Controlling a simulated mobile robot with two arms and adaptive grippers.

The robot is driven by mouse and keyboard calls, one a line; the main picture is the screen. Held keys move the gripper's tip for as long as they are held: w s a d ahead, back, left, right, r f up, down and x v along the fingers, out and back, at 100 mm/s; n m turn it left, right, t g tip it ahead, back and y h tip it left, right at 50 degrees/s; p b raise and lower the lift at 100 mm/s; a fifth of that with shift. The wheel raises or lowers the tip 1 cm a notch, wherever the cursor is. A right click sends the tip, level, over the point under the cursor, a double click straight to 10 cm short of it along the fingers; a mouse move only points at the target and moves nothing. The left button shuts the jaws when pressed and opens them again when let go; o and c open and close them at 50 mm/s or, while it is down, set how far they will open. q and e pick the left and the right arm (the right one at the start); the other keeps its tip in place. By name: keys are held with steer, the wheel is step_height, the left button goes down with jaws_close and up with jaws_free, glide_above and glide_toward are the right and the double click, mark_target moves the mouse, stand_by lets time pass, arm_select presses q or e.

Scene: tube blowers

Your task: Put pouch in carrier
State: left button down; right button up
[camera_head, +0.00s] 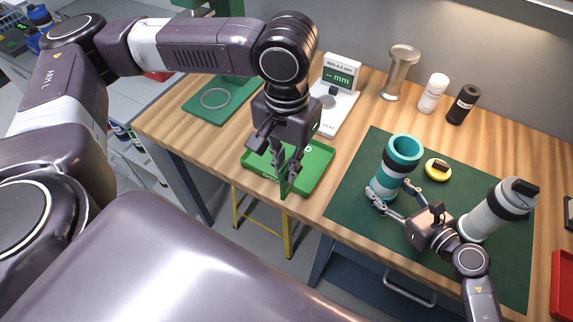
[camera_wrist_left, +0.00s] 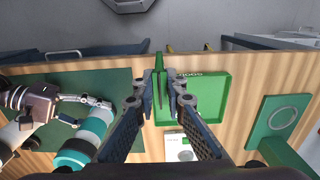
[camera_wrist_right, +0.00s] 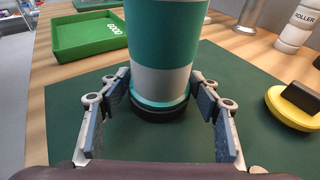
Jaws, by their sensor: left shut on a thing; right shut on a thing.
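My left gripper (camera_head: 286,172) is shut on a thin green pouch (camera_head: 291,180), held upright on edge. In the left wrist view the pouch (camera_wrist_left: 158,72) stands between the fingertips (camera_wrist_left: 158,100), at the side of the green tray. The teal and white carrier (camera_head: 385,178) stands upright with its top open on the dark green mat (camera_head: 345,205). My right gripper (camera_head: 390,194) is shut on the carrier low down, with one finger on each side. The right wrist view shows the carrier (camera_wrist_right: 165,65) between those fingers.
A green GOOD tray (camera_head: 318,170) lies by the table's front edge, beneath my left gripper. A grey-white capped cylinder (camera_head: 483,212) and a yellow round piece (camera_head: 437,169) are on the mat near the carrier.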

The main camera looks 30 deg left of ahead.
arm_select(q)
steer(key=shift+w, duration=0.1)
steer(key=w+d+r, duration=0.6)
steer(key=w+d, duration=0.3)
steer(key=w+d+r, duration=0.7)
steer(key=w+d, duration=0.1)
steer(key=d, duration=0.2)
steer(key=shift+w+r, duration=0.15)
steer(key=shift+w, duration=0.2)
steer(key=shift+f, duration=1.6)
steer(key=shift+f, duration=0.15)
step_height(320, 180, down, 6)
stand_by(1.5)
